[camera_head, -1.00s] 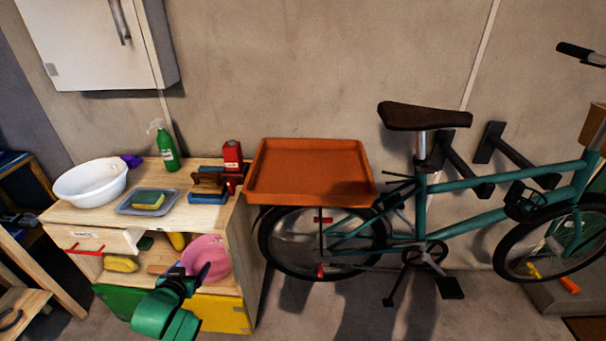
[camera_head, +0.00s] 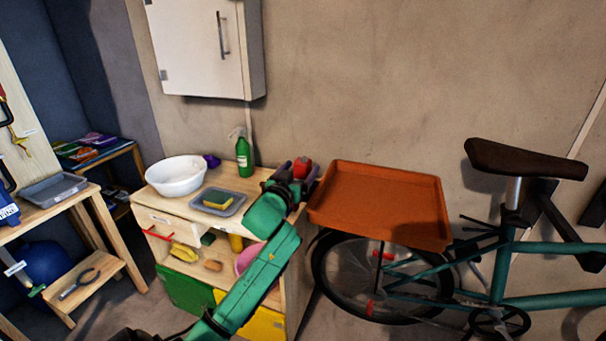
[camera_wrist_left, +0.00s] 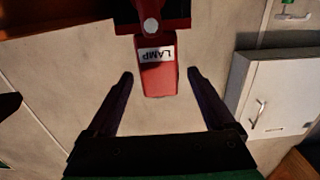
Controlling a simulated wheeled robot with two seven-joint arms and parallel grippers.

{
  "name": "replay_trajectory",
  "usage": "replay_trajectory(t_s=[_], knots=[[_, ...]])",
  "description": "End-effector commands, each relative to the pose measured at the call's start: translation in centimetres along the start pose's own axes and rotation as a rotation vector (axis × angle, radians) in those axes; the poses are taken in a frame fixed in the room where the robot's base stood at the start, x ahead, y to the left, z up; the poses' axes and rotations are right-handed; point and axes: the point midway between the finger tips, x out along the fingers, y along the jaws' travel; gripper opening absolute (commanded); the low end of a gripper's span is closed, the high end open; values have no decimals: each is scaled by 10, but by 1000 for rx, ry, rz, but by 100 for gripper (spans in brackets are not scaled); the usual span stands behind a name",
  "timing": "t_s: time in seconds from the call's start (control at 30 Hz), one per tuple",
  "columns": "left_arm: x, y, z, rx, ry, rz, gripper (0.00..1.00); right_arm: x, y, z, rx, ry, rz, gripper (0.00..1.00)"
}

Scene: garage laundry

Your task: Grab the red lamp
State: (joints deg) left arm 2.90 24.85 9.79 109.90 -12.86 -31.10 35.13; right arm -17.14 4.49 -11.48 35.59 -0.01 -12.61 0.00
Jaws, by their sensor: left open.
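The red lamp (camera_head: 303,167) stands at the right end of the wooden cabinet top in the head view, mostly hidden behind my left gripper (camera_head: 293,174). In the left wrist view the lamp (camera_wrist_left: 158,80) shows upside down, with a white label reading LAMP. My left gripper (camera_wrist_left: 160,74) is open there, one finger on each side of the lamp's end, with gaps on both sides. I cannot tell how deep the lamp sits between the fingers. My right gripper is not in view.
An orange tray (camera_head: 380,208) lies just right of the lamp, above a teal bicycle (camera_head: 480,296). Left on the cabinet are a green spray bottle (camera_head: 243,156), a grey tray (camera_head: 236,209) with a sponge, and a white basin (camera_head: 176,178). A white wall cabinet (camera_head: 204,50) hangs above.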

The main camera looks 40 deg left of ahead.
Motion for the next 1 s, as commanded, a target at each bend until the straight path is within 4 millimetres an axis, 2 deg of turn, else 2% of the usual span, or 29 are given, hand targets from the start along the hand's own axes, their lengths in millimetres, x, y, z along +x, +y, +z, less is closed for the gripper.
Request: replay_trajectory(t_s=[0.1, 0.33, 0.47, 0.5, 0.57, 0.87, 1.0], knots=[[17, 0, -2, 0, 1, 0, 88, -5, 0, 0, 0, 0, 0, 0], [19, 0, 0, 1, 0, 1, 88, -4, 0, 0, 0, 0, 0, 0], [19, 0, 0, 1, 0, 0, 38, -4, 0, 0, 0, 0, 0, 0], [19, 0, 0, 0, 0, 0, 22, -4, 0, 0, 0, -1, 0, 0], [19, 0, 0, 0, 0, 0, 0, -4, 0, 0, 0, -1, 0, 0], [19, 0, -2, 1, 1, 1, 0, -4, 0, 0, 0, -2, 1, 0], [19, 0, -17, 1, 5, 1, 0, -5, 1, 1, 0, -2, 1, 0]])
